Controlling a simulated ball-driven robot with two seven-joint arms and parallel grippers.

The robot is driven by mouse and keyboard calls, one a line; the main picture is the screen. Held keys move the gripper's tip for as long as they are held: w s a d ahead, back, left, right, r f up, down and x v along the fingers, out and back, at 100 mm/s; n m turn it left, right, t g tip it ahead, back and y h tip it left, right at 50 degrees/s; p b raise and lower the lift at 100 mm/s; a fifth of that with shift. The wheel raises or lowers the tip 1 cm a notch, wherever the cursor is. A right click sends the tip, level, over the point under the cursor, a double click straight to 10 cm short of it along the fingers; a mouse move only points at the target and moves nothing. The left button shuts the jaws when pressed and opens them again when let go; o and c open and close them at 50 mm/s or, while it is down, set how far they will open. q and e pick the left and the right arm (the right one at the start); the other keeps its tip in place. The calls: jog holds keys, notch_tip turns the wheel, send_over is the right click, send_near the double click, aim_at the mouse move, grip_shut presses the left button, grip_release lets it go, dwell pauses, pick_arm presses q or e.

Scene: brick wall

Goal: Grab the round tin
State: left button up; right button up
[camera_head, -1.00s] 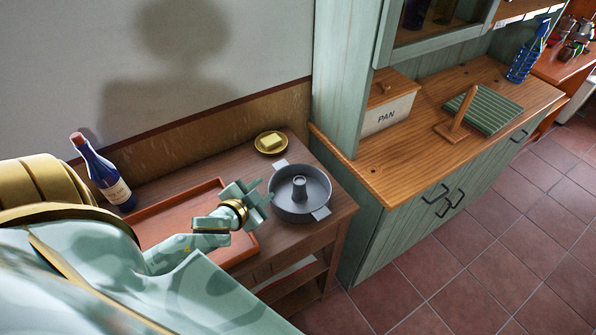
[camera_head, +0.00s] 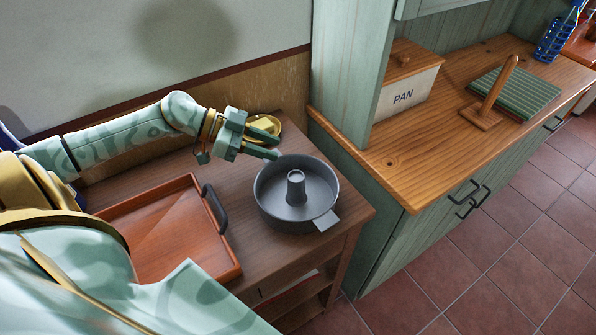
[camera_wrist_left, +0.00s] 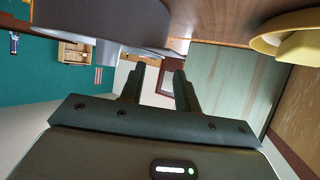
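The round tin (camera_head: 266,208) is a grey ring-shaped cake tin with a centre tube and flat side handles. It stands upright near the right end of the brown wooden table. My left gripper (camera_head: 278,147) is at its far-left rim, with the fingers parted and nothing seen between them. The fingers hide the tin's far handle; I cannot tell whether they touch it. In the left wrist view the tin (camera_wrist_left: 105,20) fills the upper left, and the two open fingers (camera_wrist_left: 158,75) point towards the table edge. My right gripper is not in view.
A yellow dish (camera_head: 275,122) with butter is close behind my left gripper; it also shows in the wrist view (camera_wrist_left: 285,25). A red-brown tray (camera_head: 150,205) with a dark handle lies left of the tin. A green cabinet (camera_head: 345,160) stands close on the right.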

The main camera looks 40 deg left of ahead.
aim_at(295, 156)
pick_arm(q)
jog(key=b+x, duration=0.2)
jog(key=x, duration=0.3)
jog(key=shift+w+d+f, duration=0.15)
jog(key=shift+w+f, duration=0.05)
jog(key=shift+w+d+f, duration=0.1)
jog(key=shift+w+d, duration=0.05)
grip_shut()
